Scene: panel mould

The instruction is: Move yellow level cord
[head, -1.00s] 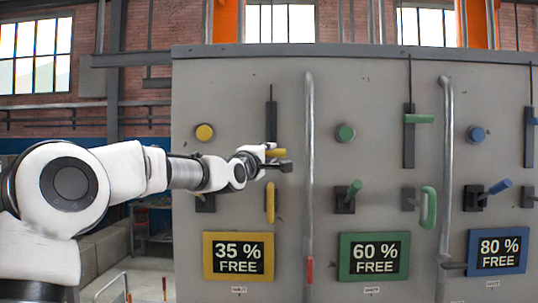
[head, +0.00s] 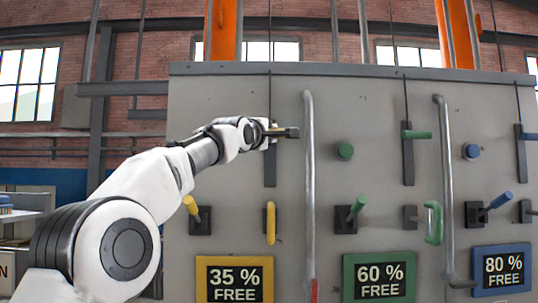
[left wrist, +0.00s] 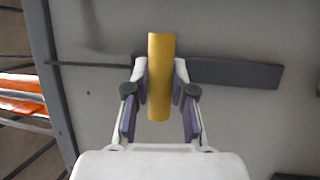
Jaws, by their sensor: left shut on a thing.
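The yellow cord handle (left wrist: 160,78) is a short yellow bar on a dark vertical slide plate (head: 270,168) on the grey panel (head: 225,100). My left gripper (head: 288,132) is at the upper part of this plate. In the left wrist view my left gripper (left wrist: 160,92) is shut on the yellow handle, one finger on each side. In the head view the gripper mostly hides the handle. A thin dark cord (head: 269,95) runs up from there to the panel's top edge. My right gripper is not in view.
A yellow lever (head: 190,205) and a yellow pull handle (head: 270,223) sit below my arm, above the "35 % FREE" sign (head: 234,281). A grey vertical pipe (head: 309,190) stands close right of my gripper. A green cord handle (head: 416,134) is farther right.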

